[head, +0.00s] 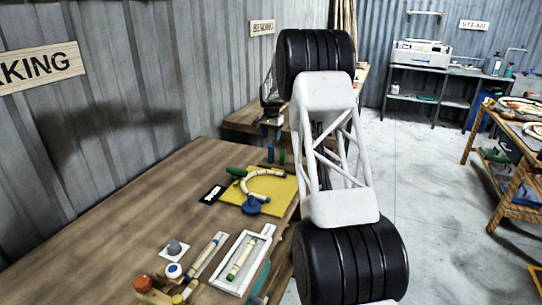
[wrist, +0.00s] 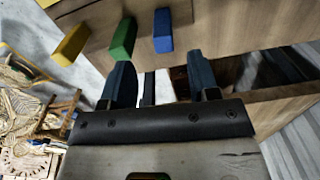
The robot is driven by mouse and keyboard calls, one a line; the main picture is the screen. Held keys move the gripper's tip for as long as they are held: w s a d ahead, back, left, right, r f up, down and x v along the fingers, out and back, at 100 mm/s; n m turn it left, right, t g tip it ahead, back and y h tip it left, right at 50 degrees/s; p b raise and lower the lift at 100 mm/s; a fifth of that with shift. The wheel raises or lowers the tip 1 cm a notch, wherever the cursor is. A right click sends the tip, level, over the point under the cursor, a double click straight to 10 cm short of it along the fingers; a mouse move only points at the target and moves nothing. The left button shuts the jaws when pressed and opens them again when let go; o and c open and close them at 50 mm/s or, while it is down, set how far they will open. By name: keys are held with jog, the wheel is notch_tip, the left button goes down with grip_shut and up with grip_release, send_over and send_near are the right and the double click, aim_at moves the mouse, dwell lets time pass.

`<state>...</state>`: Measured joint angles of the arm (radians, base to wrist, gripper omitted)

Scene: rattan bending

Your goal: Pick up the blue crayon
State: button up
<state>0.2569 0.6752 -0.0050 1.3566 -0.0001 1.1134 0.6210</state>
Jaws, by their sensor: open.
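In the head view the blue crayon (head: 270,155) is small, beside the green crayon (head: 283,157), below my gripper (head: 271,122). My arm hides the yellow one there.
A yellow board (head: 275,200) with a curved rattan piece lies nearer on the table. A white tray (head: 225,275) and several small tools lie at the front. The wooden table (head: 150,200) is mostly clear on the left. A corrugated wall stands behind it.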

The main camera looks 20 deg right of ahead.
aim_at(271, 146)
jog(key=shift+w+d+f, duration=0.15)
jog(key=shift+w+f, duration=0.1)
jog(key=shift+f, duration=0.05)
jog(key=shift+f, duration=1.25)
jog(key=shift+f, duration=0.1)
jog(key=shift+w+f, duration=0.1)
jog(key=shift+f, duration=2.4)
jog(key=c, duration=1)
